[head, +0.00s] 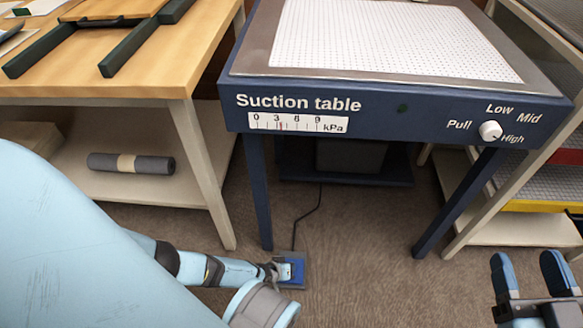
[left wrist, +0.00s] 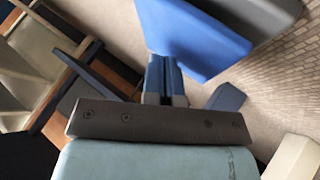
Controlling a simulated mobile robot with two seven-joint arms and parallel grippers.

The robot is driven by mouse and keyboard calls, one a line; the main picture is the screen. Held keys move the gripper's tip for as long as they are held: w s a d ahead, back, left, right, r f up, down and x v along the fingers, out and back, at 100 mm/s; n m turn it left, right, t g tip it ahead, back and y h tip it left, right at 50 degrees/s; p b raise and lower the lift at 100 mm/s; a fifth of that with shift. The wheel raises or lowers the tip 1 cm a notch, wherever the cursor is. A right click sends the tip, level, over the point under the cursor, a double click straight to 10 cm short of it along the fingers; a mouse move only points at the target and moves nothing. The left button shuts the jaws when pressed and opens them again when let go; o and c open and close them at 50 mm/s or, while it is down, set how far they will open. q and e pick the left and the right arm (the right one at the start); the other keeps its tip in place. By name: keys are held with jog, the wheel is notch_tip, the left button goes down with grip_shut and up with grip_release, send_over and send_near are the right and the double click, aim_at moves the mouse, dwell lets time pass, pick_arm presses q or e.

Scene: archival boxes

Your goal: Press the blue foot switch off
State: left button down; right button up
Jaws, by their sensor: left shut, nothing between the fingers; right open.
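The blue foot switch (head: 298,282) lies on the floor below the suction table, by its front left leg. A dark cable runs back from it. My left gripper (head: 285,270) is shut and empty, its fingertips over the switch's left part; I cannot tell whether they touch it. In the left wrist view the shut fingers (left wrist: 165,78) point at a large blue surface (left wrist: 195,35), apparently the switch. My right gripper (head: 528,275) is open and empty at the lower right, well away from the switch.
A wooden table with a lower shelf holding a grey roll (head: 130,164) stands left. Shelving stands right. Carpet between is clear.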

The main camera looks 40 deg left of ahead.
pick_arm(q)
jog(key=shift+w+r, duration=0.1)
jog(key=shift+r, duration=0.25)
notch_tip(320, 180, up, 6)
jog(key=p, duration=0.5)
jog(key=shift+p, duration=0.4)
